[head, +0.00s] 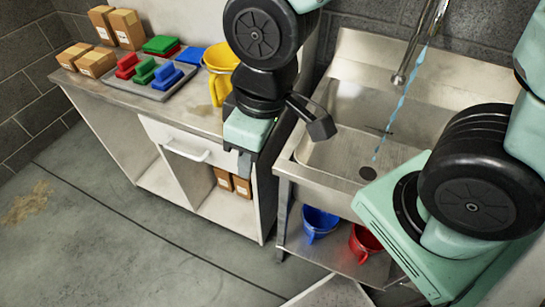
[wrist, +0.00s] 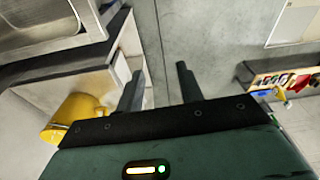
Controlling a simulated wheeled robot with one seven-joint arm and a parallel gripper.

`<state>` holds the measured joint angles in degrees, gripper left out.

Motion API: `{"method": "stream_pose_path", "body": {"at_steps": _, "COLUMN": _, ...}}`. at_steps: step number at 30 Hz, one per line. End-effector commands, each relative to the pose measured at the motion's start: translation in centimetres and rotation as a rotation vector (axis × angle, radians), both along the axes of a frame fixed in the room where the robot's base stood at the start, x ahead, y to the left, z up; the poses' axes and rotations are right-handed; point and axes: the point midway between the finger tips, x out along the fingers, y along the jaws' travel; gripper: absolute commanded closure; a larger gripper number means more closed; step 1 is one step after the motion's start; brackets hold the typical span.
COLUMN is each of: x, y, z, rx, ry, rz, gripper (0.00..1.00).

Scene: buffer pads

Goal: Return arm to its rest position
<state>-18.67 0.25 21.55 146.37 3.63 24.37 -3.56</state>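My gripper (head: 281,146) hangs in front of the counter, near the gap beside the sink, in the head view. In the wrist view my gripper (wrist: 161,68) has its two dark fingers well apart, with nothing between them. Bare grey floor shows beyond the fingertips. My arm comes in from the right of the head view and stays unfolded out over the counter's front edge. No object is held.
A yellow pitcher (head: 221,66) stands on the counter (head: 205,118) right behind my arm. Further left are a tray (head: 153,92) of red, green and blue pads and cardboard boxes (head: 126,29). Water runs into the sink (head: 350,150) at right. The floor (head: 130,240) in front is clear.

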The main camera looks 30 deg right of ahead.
Motion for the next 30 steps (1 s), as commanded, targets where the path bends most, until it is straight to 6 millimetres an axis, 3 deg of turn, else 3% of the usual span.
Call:
{"method": "stream_pose_path", "body": {"at_steps": 3, "x": -3.1, "y": -0.4, "z": 1.6, "rx": -0.042, "ry": 0.064, "rz": -0.020, "gripper": 0.63}}
{"method": "stream_pose_path", "body": {"at_steps": 7, "x": -4.7, "y": -0.8, "z": 2.3, "rx": -0.066, "ry": 0.101, "rz": -0.032, "gripper": 0.63}}
{"method": "stream_pose_path", "body": {"at_steps": 30, "x": -4.8, "y": -0.9, "z": 2.3, "rx": -0.069, "ry": 0.106, "rz": -0.032, "gripper": 0.63}}
